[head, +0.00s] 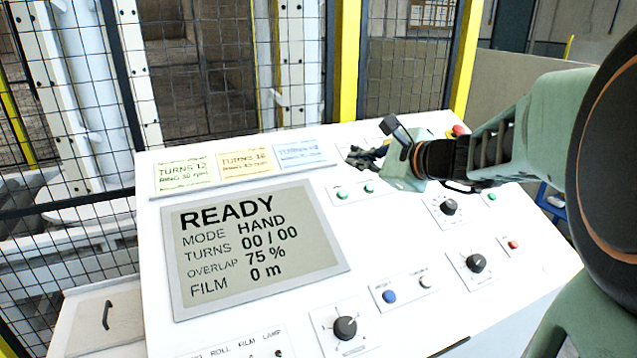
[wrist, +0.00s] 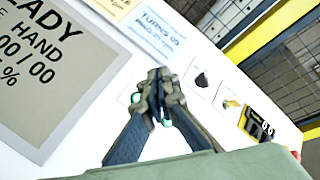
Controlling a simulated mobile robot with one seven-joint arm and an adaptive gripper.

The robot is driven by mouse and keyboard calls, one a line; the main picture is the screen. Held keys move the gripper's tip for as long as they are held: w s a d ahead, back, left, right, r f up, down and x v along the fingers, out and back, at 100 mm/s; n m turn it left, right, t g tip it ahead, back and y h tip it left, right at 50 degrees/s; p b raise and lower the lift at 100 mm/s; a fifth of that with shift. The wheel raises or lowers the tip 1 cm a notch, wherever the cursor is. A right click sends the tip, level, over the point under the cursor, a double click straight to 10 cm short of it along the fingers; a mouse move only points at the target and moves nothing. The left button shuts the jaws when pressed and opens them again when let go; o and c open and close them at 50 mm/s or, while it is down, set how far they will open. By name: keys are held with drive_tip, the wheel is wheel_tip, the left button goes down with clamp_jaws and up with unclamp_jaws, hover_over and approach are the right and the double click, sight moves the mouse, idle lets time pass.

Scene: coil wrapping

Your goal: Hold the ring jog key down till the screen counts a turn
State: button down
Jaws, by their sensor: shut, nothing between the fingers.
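The screen (head: 310,262) on the white sloped panel reads READY, MODE HAND, TURNS 00 / 00, OVERLAP 75 %, FILM 0 m; part of it shows in the wrist view (wrist: 40,110). My gripper (head: 362,157) is shut and empty, over the upper middle of the panel. Its fingertips (wrist: 160,90) in the wrist view partly cover a plate with green buttons. Two green buttons (head: 369,188) show just below the gripper in the head view. A blue key (head: 389,296) and a white key (head: 425,282) share a plate lower down. Labels are too small to tell which is ring jog.
Three cards (head: 246,163) lie along the panel's upper left. Black knobs (head: 345,328) (head: 475,263) stand on the lower and right panel. A red button (head: 457,130) is at the top right, beyond my arm. A mesh fence (head: 190,90) stands behind the panel.

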sight(342, 195)
drive_tip(key=f+b, duration=0.1)
drive_tip(key=f, duration=0.1)
drive_tip(key=w+f+b, duration=0.1)
drive_tip(key=f+b, duration=0.1)
drive_tip(key=w+a+f+b, duration=0.1)
drive_tip(key=f, duration=0.1)
drive_tip(key=shift+w+f, duration=0.25)
drive_tip(key=shift+w+a+f+b, duration=0.1)
drive_tip(key=shift+w+f+b, duration=0.4)
drive_tip(key=shift+b, duration=0.45)
drive_tip(key=shift+s+f, duration=0.1)
drive_tip(key=shift+f+b, duration=0.4)
drive_tip(key=shift+b, duration=0.2)
